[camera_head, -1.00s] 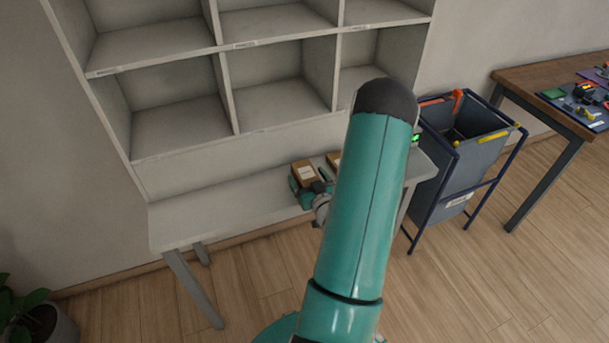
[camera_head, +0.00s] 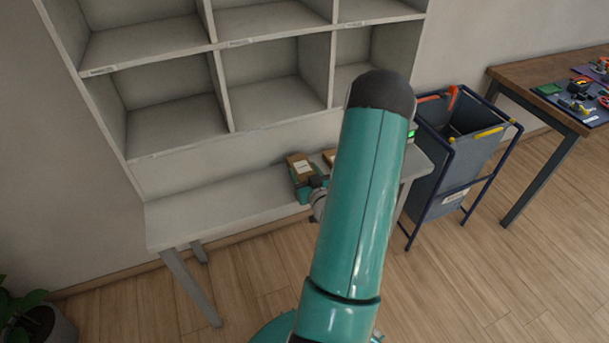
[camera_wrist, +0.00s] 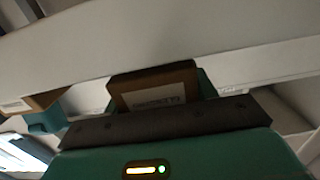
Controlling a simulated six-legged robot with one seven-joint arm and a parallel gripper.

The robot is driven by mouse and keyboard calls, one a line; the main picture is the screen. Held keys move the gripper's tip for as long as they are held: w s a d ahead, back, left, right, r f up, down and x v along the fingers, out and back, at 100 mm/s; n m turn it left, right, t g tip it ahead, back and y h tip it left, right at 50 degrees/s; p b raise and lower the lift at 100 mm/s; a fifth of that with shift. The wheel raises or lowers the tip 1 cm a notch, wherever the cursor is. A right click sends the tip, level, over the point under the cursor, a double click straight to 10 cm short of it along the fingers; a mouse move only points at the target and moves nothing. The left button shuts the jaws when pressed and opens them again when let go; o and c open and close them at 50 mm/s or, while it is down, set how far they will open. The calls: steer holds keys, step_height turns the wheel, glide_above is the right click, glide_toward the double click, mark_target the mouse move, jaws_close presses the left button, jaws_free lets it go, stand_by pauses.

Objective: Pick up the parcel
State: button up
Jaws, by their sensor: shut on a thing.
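The parcel (camera_head: 299,163) is a small brown box with a white label, at the shelf unit's ledge in the head view. My gripper (camera_head: 306,184) is shut on it, with teal jaw parts around its lower part. In the wrist view the parcel (camera_wrist: 155,85) stands up beyond the dark edge of my gripper, its label facing the camera. Its lower part is hidden. I cannot tell whether its underside touches the ledge. My own teal arm hides part of the ledge in the head view.
A second brown parcel (camera_head: 329,157) sits just right of the held one, partly behind my arm. The grey ledge (camera_head: 200,210) is clear to the left. Empty cubbyholes (camera_head: 175,130) rise behind. A blue-framed bin (camera_head: 455,150) and a wooden table (camera_head: 525,92) stand at the right.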

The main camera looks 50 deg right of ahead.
steer(key=s+r, duration=1.1)
steer(key=s, duration=0.3)
steer(key=shift+d+r, duration=0.35)
steer(key=shift+d, duration=0.1)
steer(key=shift+w, duration=0.15)
